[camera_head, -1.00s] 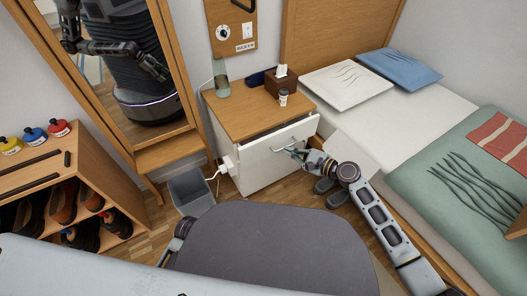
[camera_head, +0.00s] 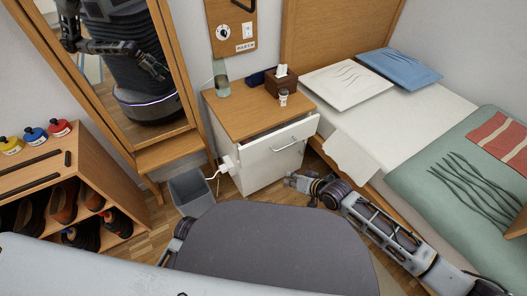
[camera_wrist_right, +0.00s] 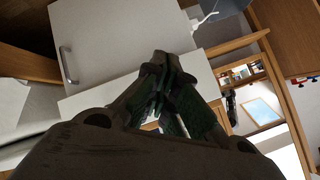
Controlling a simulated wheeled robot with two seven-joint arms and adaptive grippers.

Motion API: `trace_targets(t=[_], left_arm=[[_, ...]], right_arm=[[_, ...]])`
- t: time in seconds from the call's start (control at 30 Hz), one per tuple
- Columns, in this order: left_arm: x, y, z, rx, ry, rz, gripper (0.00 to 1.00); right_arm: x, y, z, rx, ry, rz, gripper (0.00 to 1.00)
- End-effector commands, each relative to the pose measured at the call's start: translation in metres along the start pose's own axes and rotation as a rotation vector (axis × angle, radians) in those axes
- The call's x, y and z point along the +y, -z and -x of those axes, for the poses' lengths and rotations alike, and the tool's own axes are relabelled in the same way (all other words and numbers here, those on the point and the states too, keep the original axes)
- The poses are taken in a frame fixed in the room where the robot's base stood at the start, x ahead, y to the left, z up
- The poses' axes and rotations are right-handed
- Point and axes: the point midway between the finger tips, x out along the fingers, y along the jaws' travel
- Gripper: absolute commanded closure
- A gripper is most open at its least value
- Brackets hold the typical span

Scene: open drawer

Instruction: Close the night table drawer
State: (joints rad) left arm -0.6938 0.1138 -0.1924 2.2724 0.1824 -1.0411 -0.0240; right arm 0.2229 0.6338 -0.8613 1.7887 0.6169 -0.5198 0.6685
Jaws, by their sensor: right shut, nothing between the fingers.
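The white night table (camera_head: 225,150) has a wooden top and stands beside the bed. Its upper drawer (camera_head: 260,152) sticks out a little, with a narrow gap visible below the top's front edge. The drawer's metal handle (camera_head: 292,146) faces me. My right gripper (camera_head: 289,179) is shut and empty, low in front of the night table and apart from the handle. In the right wrist view its fingers (camera_wrist_right: 165,75) overlap white cabinet panels, and a handle (camera_wrist_right: 66,64) shows at upper left. I cannot tell whether the fingers touch anything.
A tissue box (camera_head: 282,80), a cup (camera_head: 284,97) and a green glass (camera_head: 222,85) stand on the night table. A grey bin (camera_head: 190,191) stands to its left. The bed (camera_head: 400,122) bounds the right side, with a hanging white sheet. Floor shows between.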

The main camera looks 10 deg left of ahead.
Motion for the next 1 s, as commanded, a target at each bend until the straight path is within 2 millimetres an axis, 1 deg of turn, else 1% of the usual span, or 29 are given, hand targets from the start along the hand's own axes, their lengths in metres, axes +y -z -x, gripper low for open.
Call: trace_targets(t=[0.03, 0.17, 0.3, 0.5, 0.73, 1.0], left_arm=[[0.0, 0.001, 0.0, 0.002, 0.0, 0.0, 0.47], [0.0, 0.005, 0.001, 0.007, 0.001, -0.002, 0.47], [-0.001, 0.009, 0.002, 0.013, 0.003, -0.005, 0.47], [-0.001, 0.009, 0.003, 0.011, 0.004, -0.006, 0.47], [-0.001, 0.004, 0.003, -0.001, 0.005, -0.008, 0.47], [-0.002, -0.002, 0.003, -0.018, 0.007, -0.009, 0.47]], right_arm=[[0.0, -0.004, 0.001, 0.004, -0.009, 0.09, 1.0], [0.0, -0.011, 0.002, 0.017, -0.033, 0.336, 1.0], [-0.003, -0.015, 0.003, 0.033, -0.053, 0.59, 1.0], [-0.011, -0.018, 0.005, 0.059, -0.08, 0.938, 1.0], [-0.024, -0.017, 0.006, 0.095, -0.116, 1.318, 1.0], [-0.036, -0.008, 0.01, 0.135, -0.18, 1.741, 1.0]])
